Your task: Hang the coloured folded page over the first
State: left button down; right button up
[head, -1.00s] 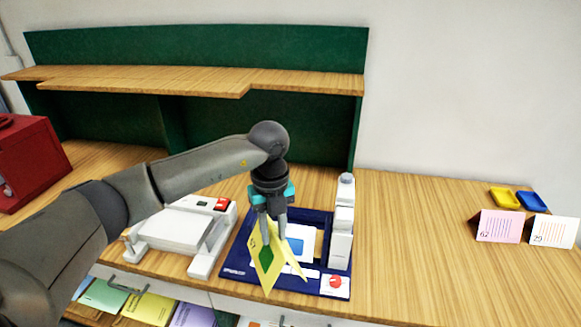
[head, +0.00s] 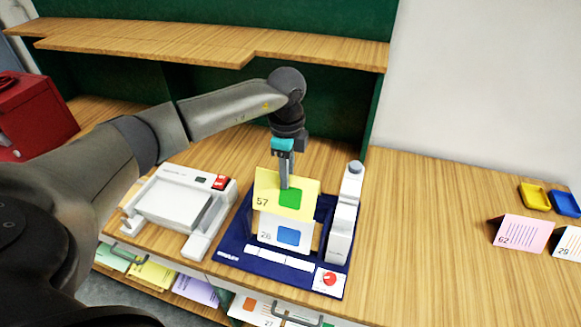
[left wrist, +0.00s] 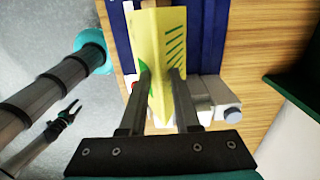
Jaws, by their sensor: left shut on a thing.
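My left gripper (head: 286,184) is shut on a yellow folded page (head: 267,187) with a green square and the number 57. It grips the page at its fold. The yellow page is upright, directly above a white page (head: 270,226) with a blue square and the number 28, and hides its top. I cannot tell whether the two touch. The white page stands in a navy tray (head: 233,252). In the left wrist view the yellow page (left wrist: 150,45) spreads on both sides of the fingers (left wrist: 160,78). My right gripper (left wrist: 70,112) shows small over the floor, its fingers apart and empty.
A white tower (head: 340,228) stands at the tray's right, close to the page. A white machine (head: 172,208) is left of the tray. A wooden shelf (head: 150,42) runs behind. A pink folded card (head: 523,233) stands far right; the table between is clear.

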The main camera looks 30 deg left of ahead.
aim_at(287, 195)
pick_arm(q)
jog(key=shift+s+f, duration=0.1)
jog(key=shift+f, duration=0.35)
jog(key=shift+f+b, duration=0.35)
jog(key=shift+b, duration=0.2)
notch_tip(287, 195, down, 6)
jog(key=b, duration=0.5)
jog(key=shift+f+b, duration=2.05)
jog(key=shift+f, duration=1.2)
jog(key=c, duration=0.6)
grip_release()
jog(key=shift+o, duration=0.2)
jog(key=shift+r, duration=0.15)
